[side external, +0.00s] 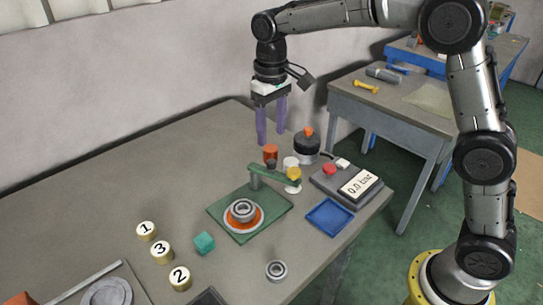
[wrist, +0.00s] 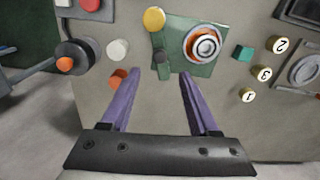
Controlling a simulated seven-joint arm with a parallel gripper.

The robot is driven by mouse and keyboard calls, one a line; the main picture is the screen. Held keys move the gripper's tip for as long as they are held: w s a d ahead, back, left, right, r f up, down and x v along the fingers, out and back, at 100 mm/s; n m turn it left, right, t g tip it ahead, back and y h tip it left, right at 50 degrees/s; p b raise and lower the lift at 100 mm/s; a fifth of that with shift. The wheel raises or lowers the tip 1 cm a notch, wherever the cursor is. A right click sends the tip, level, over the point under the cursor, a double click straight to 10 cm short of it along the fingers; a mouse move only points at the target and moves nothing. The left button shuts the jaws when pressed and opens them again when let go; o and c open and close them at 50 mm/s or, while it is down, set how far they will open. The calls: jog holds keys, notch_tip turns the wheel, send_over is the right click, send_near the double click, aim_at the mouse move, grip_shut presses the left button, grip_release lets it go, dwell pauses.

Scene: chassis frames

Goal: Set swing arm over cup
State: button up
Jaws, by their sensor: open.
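The swing arm (side external: 272,175) is a green bar on a post at the back of a green base plate (side external: 222,208). It points right, away from the cup, with a yellow knob (side external: 294,174) at its free end. The orange cup (side external: 231,221) sits on the plate with a metal ring (side external: 243,209) in it; the wrist view also shows the cup (wrist: 188,47). Nothing covers the cup. My gripper (side external: 271,138) is open and empty, above and behind the swing arm. In the wrist view the purple fingertips (wrist: 160,75) point toward the dark pivot top (wrist: 160,57).
An orange cylinder (side external: 270,151) and a white one (side external: 290,162) stand close behind the arm. A black device (side external: 307,147) and a gauge box (side external: 360,185) are at right, near a blue tray (side external: 329,217). A teal cube (side external: 204,243) and numbered cylinders (side external: 162,252) are in front.

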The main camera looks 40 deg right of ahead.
aim_at(271, 161)
notch_tip(271, 161, down, 8)
jog(key=shift+f, duration=0.1)
dwell(0.4)
grip_shut()
dwell(1.2)
